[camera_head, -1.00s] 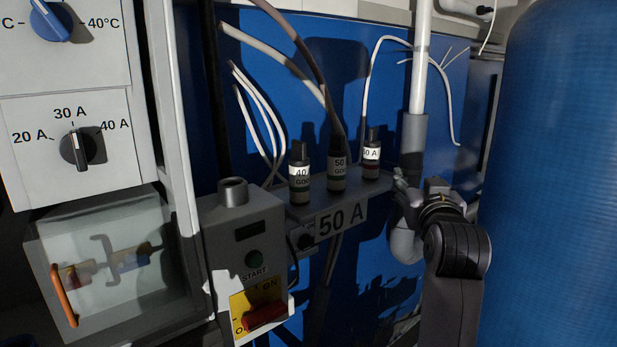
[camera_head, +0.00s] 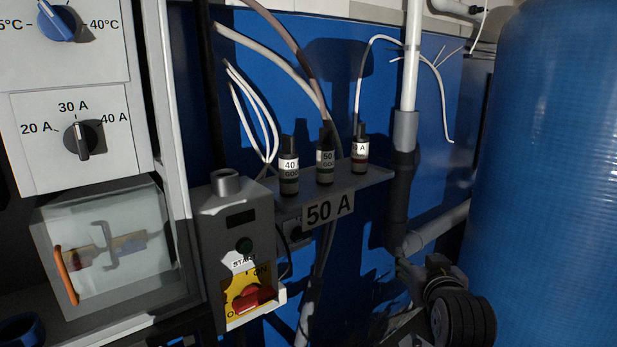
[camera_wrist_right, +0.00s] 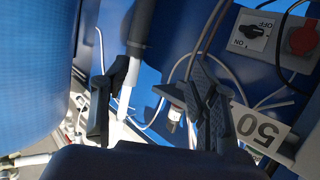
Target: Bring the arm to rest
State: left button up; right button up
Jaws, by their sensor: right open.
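My right gripper (camera_head: 397,283) is low in the head view, left of the big blue tank, with its fingers partly lost in shadow. In the right wrist view my right gripper (camera_wrist_right: 160,98) shows two dark fingers spread well apart with nothing held between them. A grey-white pipe (camera_wrist_right: 140,40) and the shelf with a cartridge show beyond the fingers, apart from them as far as I can tell. My left gripper is in neither view.
A shelf (camera_head: 375,178) holds three labelled cartridges (camera_head: 325,160) above a "50 A" sign (camera_head: 328,208). A switch box (camera_head: 240,225) with a red handle (camera_head: 252,297) stands left. The blue tank (camera_head: 550,170) fills the right. A vertical pipe (camera_head: 411,60) runs down between shelf and tank.

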jog(key=s+f+n+g+y, duration=0.1)
jog(key=s+f+g, duration=0.2)
jog(key=s+f, duration=0.55)
jog(key=s+f+g, duration=0.2)
jog(key=s+f, duration=0.3)
jog(key=f, duration=0.6)
jog(key=s+a+f+n+g, duration=0.1)
jog(key=s+f+g, duration=0.2)
jog(key=s+f, duration=0.55)
jog(key=s+f+n+g, duration=0.1)
jog(key=s+f+g, duration=0.2)
jog(key=s, duration=1.1)
notch_tip(320, 180, down, 26)
jog(key=s+f+g, duration=0.1)
jog(key=s+g, duration=0.1)
jog(key=s+d+f, duration=0.2)
jog(key=s+f, duration=1.3)
jog(key=s, duration=0.1)
jog(key=shift+s+d+g+y, duration=0.2)
jog(key=shift+d+g+y, duration=0.1)
jog(key=shift+g, duration=0.1)
